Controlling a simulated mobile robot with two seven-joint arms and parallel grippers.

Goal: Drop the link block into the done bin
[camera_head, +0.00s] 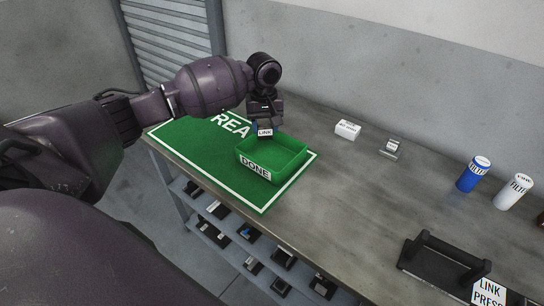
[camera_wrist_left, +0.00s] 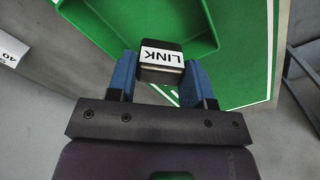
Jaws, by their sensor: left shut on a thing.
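The link block (camera_head: 265,132) is a small dark block with a white LINK label. My left gripper (camera_head: 264,126) is shut on it and holds it above the back left part of the done bin. In the left wrist view the link block (camera_wrist_left: 161,62) sits between the blue fingers of the left gripper (camera_wrist_left: 162,78). The done bin (camera_head: 255,168) is a green open box with a DONE label on its front. Its green wall also shows in the left wrist view (camera_wrist_left: 190,50). My right gripper is not in view.
The bin stands on a green mat (camera_head: 202,151) with a white border on the grey workbench (camera_head: 350,185). A white box (camera_head: 347,130), a blue can (camera_head: 473,174), a white filter can (camera_head: 514,191) and a black link press (camera_head: 440,262) stand to the right. Shelves below hold several dark parts.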

